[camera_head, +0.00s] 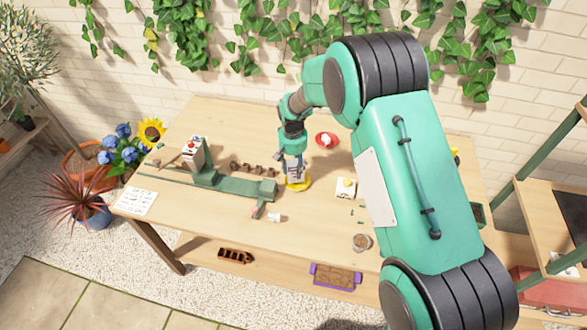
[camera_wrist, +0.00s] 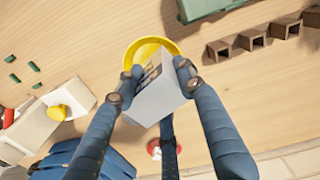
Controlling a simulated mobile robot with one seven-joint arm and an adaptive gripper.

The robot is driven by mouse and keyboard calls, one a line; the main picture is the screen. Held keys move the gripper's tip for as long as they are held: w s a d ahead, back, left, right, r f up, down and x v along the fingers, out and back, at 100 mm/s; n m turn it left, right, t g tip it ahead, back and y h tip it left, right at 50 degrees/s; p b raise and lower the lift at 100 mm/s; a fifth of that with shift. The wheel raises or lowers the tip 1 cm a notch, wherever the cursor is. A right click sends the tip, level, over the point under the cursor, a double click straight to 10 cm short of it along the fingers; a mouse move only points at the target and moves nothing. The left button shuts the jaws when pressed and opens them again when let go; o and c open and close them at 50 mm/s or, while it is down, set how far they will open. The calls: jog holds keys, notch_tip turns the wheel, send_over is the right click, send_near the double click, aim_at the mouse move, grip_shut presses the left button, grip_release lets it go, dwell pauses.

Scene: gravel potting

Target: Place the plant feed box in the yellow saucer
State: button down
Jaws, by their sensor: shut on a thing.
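The plant feed box (camera_wrist: 158,98) is a pale grey-white box with dark print on one side, held between the blue fingers of my gripper (camera_wrist: 157,76) in the wrist view. The yellow saucer (camera_wrist: 133,50) shows behind the box, partly hidden by it and the fingers. In the head view my gripper (camera_head: 293,166) points down over the yellow saucer (camera_head: 305,186), near the middle of the table. The box looks tilted in the wrist view. I cannot tell whether its lower end touches the saucer.
A green rail-like fixture (camera_head: 240,186) lies left of the saucer, with several small brown pots (camera_head: 253,168) behind it. A pale block with a yellow top (camera_head: 346,188) stands right.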

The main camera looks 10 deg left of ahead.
jog(key=shift+f, duration=0.55)
jog(key=c, duration=1.1)
grip_release()
notch_tip(320, 180, up, 13)
jog(key=shift+s+r+p, duration=0.1)
jog(key=shift+p, duration=0.7)
